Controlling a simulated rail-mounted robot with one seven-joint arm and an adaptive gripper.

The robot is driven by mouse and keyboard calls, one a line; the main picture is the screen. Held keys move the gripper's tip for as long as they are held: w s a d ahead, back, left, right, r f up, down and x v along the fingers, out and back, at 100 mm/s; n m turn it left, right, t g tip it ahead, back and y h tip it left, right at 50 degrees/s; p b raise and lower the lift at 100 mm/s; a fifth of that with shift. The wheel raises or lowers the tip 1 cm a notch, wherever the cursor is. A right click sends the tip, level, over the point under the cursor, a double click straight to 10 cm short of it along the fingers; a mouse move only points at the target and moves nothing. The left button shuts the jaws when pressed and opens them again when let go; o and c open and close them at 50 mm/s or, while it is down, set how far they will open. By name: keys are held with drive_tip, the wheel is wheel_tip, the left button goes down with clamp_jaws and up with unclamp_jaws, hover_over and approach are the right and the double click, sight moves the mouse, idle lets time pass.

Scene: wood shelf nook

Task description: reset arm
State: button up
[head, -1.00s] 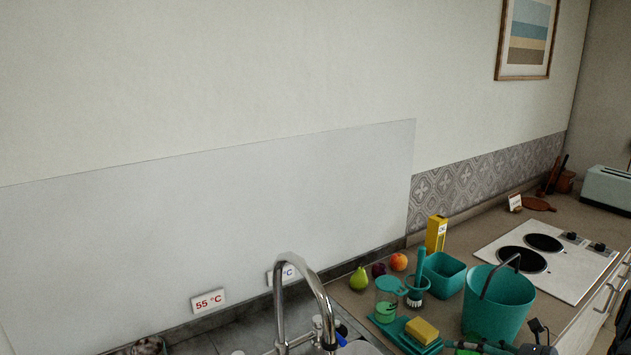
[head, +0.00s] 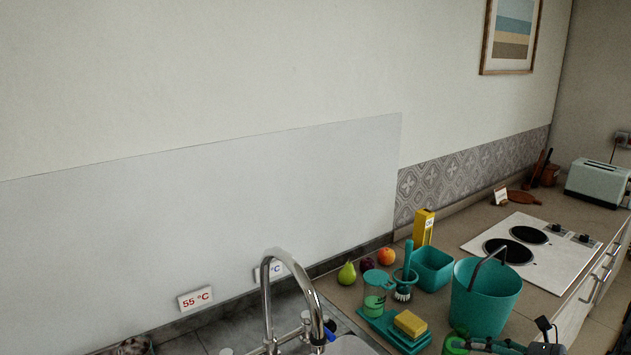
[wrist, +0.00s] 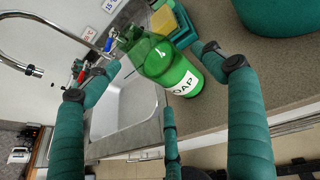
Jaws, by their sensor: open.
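My gripper (wrist: 158,62) has teal padded fingers and is open in the wrist view. A translucent green soap bottle (wrist: 172,68) stands on the counter between and beyond the spread fingertips. I see no finger closed on it; whether one touches it I cannot tell. In the head view, part of my gripper (head: 497,346) shows at the bottom right edge, next to the green bottle (head: 455,343), which is partly cut off.
A teal bucket (head: 484,303), a yellow sponge (head: 410,324), a brush and fruit crowd the counter near my gripper. The sink (wrist: 125,110) and tap (head: 268,290) lie to the left. The hob (head: 550,260) is behind.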

drive_tip(key=x, duration=0.3)
drive_tip(key=shift+w+a+p, duration=0.1)
drive_tip(key=shift+a+p, duration=0.2)
drive_tip(key=shift+p, duration=0.05)
drive_tip(key=shift+w+a, duration=0.15)
drive_tip(key=shift+w, duration=0.25)
wheel_tip(320, 180, up, 3)
drive_tip(key=shift+r+b, duration=0.15)
drive_tip(key=shift+b, duration=0.25)
drive_tip(key=s+d+r, duration=0.5)
drive_tip(key=d+r, duration=0.2)
drive_tip(key=d, duration=0.3)
drive_tip(key=p, duration=0.4)
approach(453, 353)
drive_tip(key=x, duration=0.3)
drive_tip(key=shift+s+a+f, duration=0.35)
drive_tip(key=shift+s+a, duration=0.15)
drive_tip(key=shift+a, duration=0.1)
drive_tip(key=shift+d+g, duration=0.1)
drive_tip(key=shift+g, duration=0.2)
